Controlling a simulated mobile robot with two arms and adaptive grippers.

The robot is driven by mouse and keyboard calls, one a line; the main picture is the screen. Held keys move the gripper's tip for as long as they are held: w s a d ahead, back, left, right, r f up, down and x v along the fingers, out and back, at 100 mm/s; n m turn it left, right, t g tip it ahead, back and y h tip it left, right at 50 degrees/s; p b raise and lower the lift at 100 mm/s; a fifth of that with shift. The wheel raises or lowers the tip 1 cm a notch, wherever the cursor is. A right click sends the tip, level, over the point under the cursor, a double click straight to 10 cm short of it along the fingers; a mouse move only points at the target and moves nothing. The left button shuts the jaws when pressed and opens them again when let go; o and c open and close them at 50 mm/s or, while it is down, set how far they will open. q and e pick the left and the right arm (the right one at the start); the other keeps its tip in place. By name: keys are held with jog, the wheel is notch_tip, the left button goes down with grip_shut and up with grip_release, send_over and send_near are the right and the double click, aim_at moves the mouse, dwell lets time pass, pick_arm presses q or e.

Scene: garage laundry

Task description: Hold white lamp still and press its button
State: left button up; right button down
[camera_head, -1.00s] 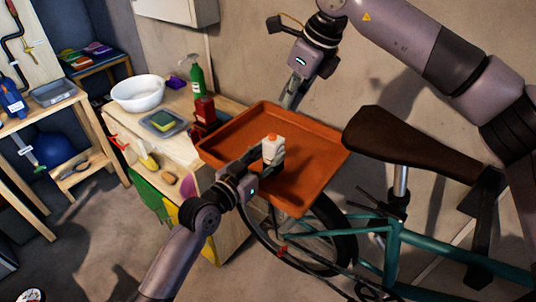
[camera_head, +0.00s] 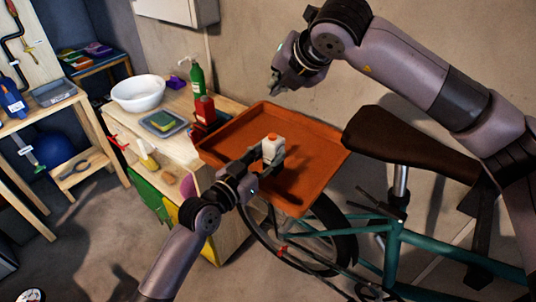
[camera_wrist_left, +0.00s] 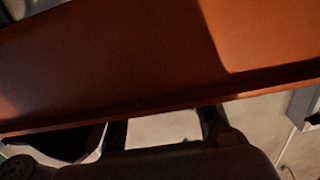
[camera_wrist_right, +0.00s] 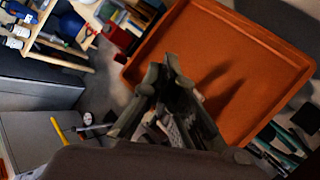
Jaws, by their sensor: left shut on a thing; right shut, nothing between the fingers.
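The white lamp (camera_head: 269,146), a small white block-shaped body with an orange top, stands upright over the orange tray in the head view. My left gripper (camera_head: 273,158) is shut on its body from the front. I cannot tell whether the lamp's base touches the tray. I cannot make out the lamp clearly in either wrist view.
The orange tray (camera_head: 238,131) is mostly bare. A bicycle saddle (camera_head: 400,140) is close on the right.

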aim_at(276, 134)
jog(key=shift+f, duration=4.35)
jog(key=shift+f, duration=0.4)
jog(key=shift+f, duration=0.45)
jog(key=shift+r, duration=0.9)
jog(key=shift+r, duration=0.1)
notch_tip(276, 134, up, 6)
jog(key=shift+f, duration=0.1)
